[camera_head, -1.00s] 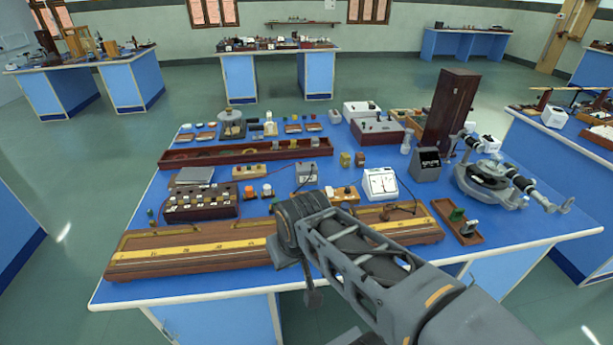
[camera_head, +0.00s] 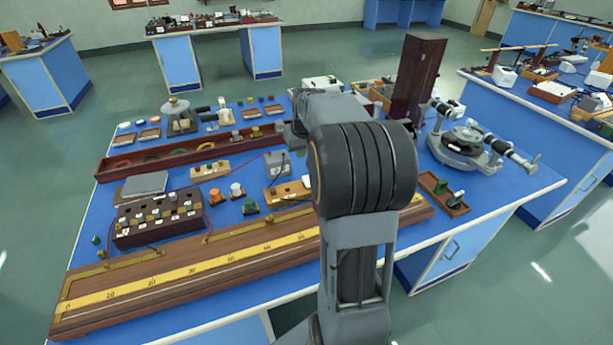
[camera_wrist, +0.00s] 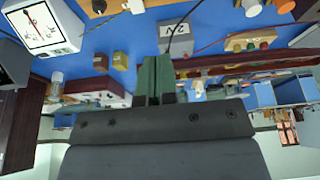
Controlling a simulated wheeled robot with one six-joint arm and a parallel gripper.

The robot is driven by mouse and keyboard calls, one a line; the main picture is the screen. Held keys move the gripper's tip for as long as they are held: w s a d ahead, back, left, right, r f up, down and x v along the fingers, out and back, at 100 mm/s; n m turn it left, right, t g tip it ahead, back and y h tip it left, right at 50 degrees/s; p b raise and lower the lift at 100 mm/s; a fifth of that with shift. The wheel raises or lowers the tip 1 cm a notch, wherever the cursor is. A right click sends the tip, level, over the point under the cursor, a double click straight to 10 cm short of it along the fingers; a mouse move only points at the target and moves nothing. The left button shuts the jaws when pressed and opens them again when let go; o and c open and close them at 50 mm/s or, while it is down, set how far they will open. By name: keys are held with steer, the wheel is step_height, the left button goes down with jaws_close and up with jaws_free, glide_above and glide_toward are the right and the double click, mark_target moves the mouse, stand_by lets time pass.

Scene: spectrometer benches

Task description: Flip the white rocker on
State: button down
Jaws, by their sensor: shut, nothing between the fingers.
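My gripper (camera_wrist: 158,80) is shut and empty, its green fingers pressed together, in the wrist view. It points over the blue bench top (camera_wrist: 205,22), with a grey box marked 2V (camera_wrist: 172,40) beyond its fingertips. In the head view my own arm hides the gripper's fingers. I cannot make out a white rocker for certain in either view. A dark red box with a pale top (camera_wrist: 93,88) shows left of the fingers in the wrist view. A white box (camera_head: 320,83) stands at the back of the bench, partly behind my arm.
A long wooden metre board (camera_head: 180,275) lies along the front edge. A dark upright cabinet (camera_head: 418,75) and a spectrometer (camera_head: 465,145) stand at the right. A white dial meter (camera_wrist: 45,25) shows in the wrist view. Wires and small blocks crowd the middle.

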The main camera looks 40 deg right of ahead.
glide_toward(305, 177)
steer(key=p+x, duration=0.1)
steer(key=x, duration=0.6)
stand_by(0.5)
